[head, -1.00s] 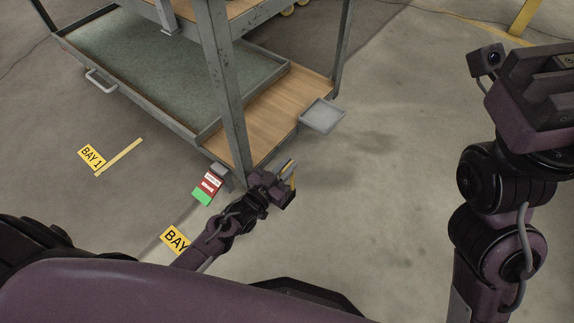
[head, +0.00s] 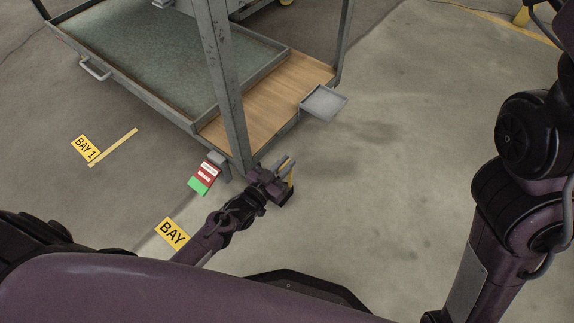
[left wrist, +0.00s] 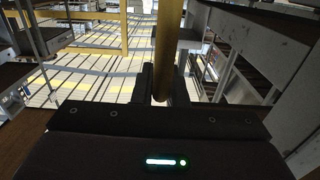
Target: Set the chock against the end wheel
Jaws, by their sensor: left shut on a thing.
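My left gripper (head: 277,181) is by the cart's near corner, just right of its grey post. It is shut on an upright yellow bar (head: 290,173), which I take to be the chock's handle. In the left wrist view the bar (left wrist: 161,50) stands between the two dark fingers (left wrist: 160,85). A dark block shows low beside the gripper in the head view; I cannot tell if it is the chock's body. The end wheel cannot be made out under the cart's near corner. My right gripper is out of view; only its arm shows at right.
The cart has a green-grey tray (head: 150,75), a wooden deck (head: 262,97) and a small grey side tray (head: 324,102). A red and green tag (head: 204,178) is left of the corner. Bay signs (head: 172,232) mark the floor. Floor to the right is clear.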

